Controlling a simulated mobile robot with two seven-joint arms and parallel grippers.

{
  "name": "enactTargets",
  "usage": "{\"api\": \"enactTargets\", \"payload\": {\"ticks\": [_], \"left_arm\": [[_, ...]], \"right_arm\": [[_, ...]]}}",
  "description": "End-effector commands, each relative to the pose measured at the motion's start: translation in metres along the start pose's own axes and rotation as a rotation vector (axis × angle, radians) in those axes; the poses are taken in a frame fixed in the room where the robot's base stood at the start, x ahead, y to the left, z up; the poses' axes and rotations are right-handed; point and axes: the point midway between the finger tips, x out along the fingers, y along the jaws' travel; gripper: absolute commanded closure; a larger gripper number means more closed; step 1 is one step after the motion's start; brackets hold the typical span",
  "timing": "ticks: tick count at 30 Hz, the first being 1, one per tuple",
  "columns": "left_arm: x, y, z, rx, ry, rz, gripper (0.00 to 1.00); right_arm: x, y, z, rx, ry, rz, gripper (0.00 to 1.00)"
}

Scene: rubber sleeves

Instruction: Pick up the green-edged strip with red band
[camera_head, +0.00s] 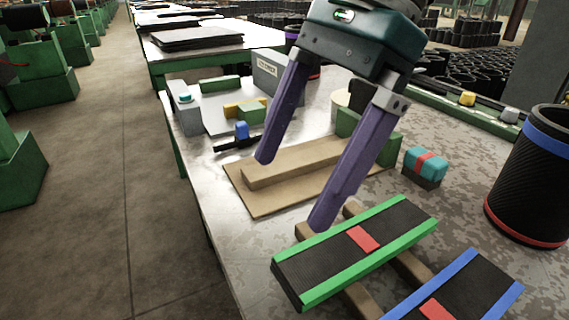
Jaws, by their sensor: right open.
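The green-edged strip (318,268) is a black textured strip with green long edges and a red band (363,238) across its middle. It rests on wooden rails (408,264) at the front of the metal table. My right gripper (293,190) reaches in from the top with two long purple fingers. It is open and empty. One fingertip is just behind the green-edged strip in the picture; the other is over the brown board farther left. I cannot tell whether the nearer fingertip touches anything. My left gripper is not in view.
A blue-edged strip (475,292) with a red band lies to the right. A black sleeve (532,180) with blue and red rings stands at the right edge. A teal block with a red band (425,165), a brown board (243,200) and a small machine (280,78) are behind.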

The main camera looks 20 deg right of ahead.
Motion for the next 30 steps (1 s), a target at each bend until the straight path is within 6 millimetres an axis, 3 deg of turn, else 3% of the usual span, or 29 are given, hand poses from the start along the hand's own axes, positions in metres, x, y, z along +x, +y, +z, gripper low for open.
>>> {"api": "enactTargets", "payload": {"ticks": [1,3,7,12,30], "left_arm": [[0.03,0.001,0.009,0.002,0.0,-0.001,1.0],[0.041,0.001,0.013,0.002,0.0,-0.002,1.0],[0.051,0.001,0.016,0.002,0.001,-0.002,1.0],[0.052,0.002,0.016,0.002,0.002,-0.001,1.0],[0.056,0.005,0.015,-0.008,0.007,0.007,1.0]], "right_arm": [[0.016,-0.002,-0.04,-0.007,0.12,0.004,0.0],[0.013,-0.001,-0.074,-0.008,0.252,0.022,0.0],[0.004,0.002,-0.108,0.004,0.39,0.049,0.0],[0.019,0.006,-0.125,0.009,0.426,0.064,0.0],[0.09,0.013,-0.142,0.009,0.42,0.061,0.0]]}}
